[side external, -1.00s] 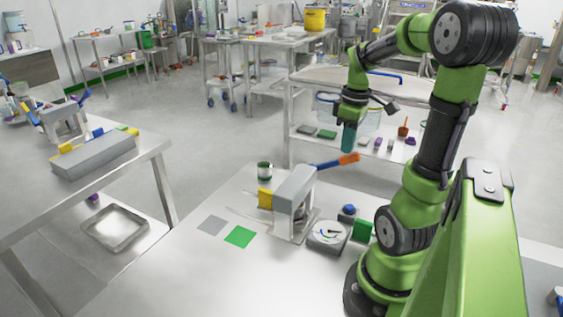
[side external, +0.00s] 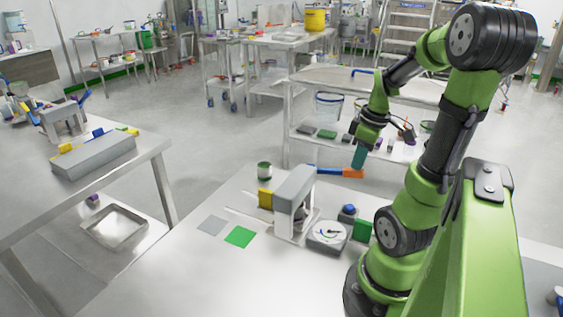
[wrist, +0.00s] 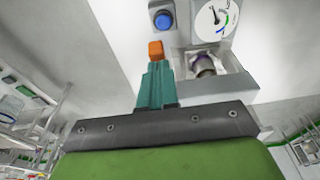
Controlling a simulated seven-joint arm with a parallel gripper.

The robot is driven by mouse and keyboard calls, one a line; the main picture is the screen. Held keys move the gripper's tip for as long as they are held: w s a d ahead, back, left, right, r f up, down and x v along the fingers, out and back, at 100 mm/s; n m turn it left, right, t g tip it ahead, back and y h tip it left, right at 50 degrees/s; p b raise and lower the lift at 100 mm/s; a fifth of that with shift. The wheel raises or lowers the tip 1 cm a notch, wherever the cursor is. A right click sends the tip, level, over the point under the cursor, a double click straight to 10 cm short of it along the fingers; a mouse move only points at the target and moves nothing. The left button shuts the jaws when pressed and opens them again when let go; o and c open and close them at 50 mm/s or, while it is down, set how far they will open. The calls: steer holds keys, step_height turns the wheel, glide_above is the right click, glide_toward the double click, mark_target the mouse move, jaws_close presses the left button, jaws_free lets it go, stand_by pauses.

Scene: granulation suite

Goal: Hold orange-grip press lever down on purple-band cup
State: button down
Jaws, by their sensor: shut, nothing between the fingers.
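The grey press (side external: 296,183) stands on the near table. Its blue lever ends in an orange grip (side external: 353,173) and lies about level, pointing right. My gripper (side external: 358,165) has teal fingers, shut and empty, with tips at the top of the orange grip, apparently touching it. In the wrist view the orange grip (wrist: 156,50) shows just beyond the fingertips (wrist: 154,68). A cup with a purplish band (wrist: 203,65) sits in the press opening in the wrist view; the press partly covers it. In the side view I cannot make out the cup clearly.
A dial gauge (side external: 327,236), a blue button (side external: 348,210) and a green block (side external: 362,230) are right of the press. A yellow block (side external: 265,199) and a green-banded tin (side external: 264,171) are on its left. The front table is clear around green and grey squares.

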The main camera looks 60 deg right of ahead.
mark_target(363, 170)
steer(key=f, duration=0.1)
steer(key=s+f, duration=0.1)
steer(key=f, duration=0.1)
steer(key=shift+s+a, duration=0.1)
steer(key=shift+s, duration=0.1)
steer(key=shift+s+f, duration=0.25)
steer(key=shift+f, duration=1.15)
stand_by(1.7)
steer(key=r, duration=0.4)
steer(key=shift+s, duration=0.25)
steer(key=s+r, duration=0.7)
steer(key=shift+r, duration=0.3)
